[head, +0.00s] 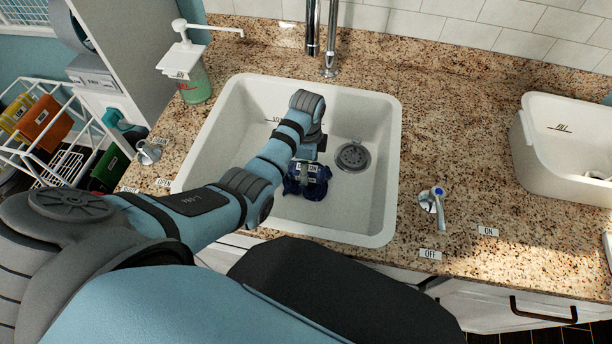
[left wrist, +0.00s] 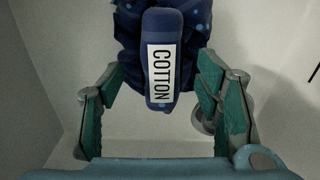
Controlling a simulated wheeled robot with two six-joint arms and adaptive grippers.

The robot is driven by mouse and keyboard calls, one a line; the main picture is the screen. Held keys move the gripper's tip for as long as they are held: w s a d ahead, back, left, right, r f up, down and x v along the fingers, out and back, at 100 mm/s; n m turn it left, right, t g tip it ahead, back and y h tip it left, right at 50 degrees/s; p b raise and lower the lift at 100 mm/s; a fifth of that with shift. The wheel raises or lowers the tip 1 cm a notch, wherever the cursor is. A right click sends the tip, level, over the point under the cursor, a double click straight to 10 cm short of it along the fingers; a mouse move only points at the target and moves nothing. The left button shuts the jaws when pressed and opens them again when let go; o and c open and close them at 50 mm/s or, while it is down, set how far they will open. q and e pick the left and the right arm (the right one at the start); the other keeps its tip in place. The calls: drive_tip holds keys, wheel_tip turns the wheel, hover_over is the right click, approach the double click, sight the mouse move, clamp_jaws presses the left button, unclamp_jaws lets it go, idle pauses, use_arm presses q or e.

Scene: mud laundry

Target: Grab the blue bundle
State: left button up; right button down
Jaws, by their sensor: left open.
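The blue bundle (head: 314,182) is dark blue and lies on the floor of the white sink (head: 240,105), left of and below the drain. In the left wrist view the bundle (left wrist: 128,50) shows a rounded blue band with a white "COTTON" label. My left gripper (head: 307,160) reaches down into the sink at the bundle and partly covers it. In the left wrist view the open green-padded fingers (left wrist: 162,95) stand on either side of the labelled band, with gaps visible beside it. My right gripper is not in view.
The drain (head: 352,156) is right of the bundle, and the faucet (head: 321,40) stands behind the sink. A soap dispenser (head: 192,75) is at the back left. A blue-tipped valve (head: 432,200) and a white tub (head: 560,150) are on the right counter. The sink walls surround my gripper.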

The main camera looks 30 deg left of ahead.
use_arm(q)
wheel_tip(320, 180, down, 2)
drive_tip(key=shift+r, duration=0.15)
drive_tip(key=shift+c, duration=0.5)
drive_tip(key=c, duration=1.2)
drive_tip(key=shift+r, duration=0.1)
